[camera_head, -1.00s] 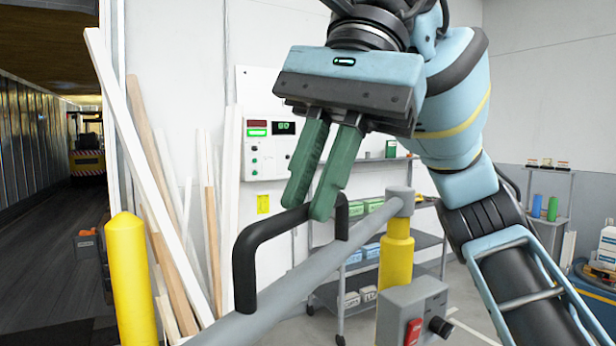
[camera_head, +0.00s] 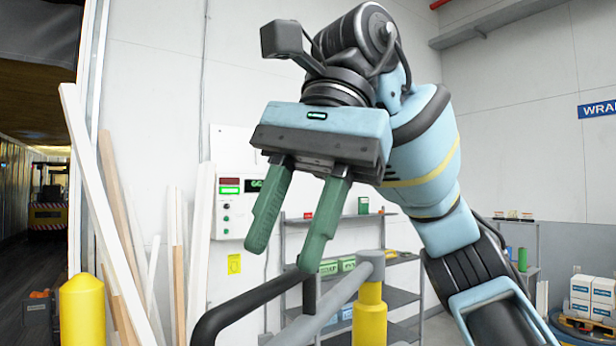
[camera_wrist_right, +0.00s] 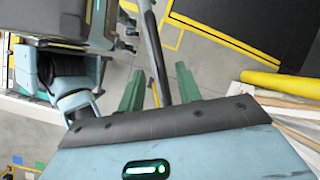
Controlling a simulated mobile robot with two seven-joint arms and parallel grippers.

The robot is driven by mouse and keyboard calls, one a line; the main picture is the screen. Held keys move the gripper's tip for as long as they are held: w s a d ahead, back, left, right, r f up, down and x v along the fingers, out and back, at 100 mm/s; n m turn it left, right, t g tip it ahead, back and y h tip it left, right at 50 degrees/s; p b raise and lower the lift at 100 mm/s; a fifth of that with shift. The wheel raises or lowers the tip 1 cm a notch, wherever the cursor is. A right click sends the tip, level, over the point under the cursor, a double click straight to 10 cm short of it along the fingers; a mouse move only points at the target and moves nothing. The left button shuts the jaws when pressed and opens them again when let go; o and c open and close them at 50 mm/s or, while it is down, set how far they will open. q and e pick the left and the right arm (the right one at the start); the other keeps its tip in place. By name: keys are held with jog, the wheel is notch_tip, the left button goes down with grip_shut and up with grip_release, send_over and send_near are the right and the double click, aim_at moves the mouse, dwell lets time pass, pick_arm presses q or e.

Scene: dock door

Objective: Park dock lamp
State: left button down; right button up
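A grey tube arm (camera_head: 338,298) with a black bent handle (camera_head: 250,300) crosses the bottom of the head view. It meets a grey-capped yellow post (camera_head: 370,312). No lamp head shows; the near end of the tube is cut off. My right gripper (camera_head: 282,258) is open, its two green fingers pointing down at the handle. The right fingertip overlaps the handle's far end; I cannot tell whether they touch. In the right wrist view a dark bar (camera_wrist_right: 154,50) runs down between the spread fingers (camera_wrist_right: 158,92). My left gripper is not in view.
A yellow bollard (camera_head: 82,312) and leaning planks (camera_head: 110,230) stand at left, beside the open dock door. A wall control panel (camera_head: 232,190) and a shelf rack (camera_head: 400,298) are behind. A stack of white boxes (camera_head: 590,298) stands at right.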

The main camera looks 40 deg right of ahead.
jog(key=shift+v, duration=2.65)
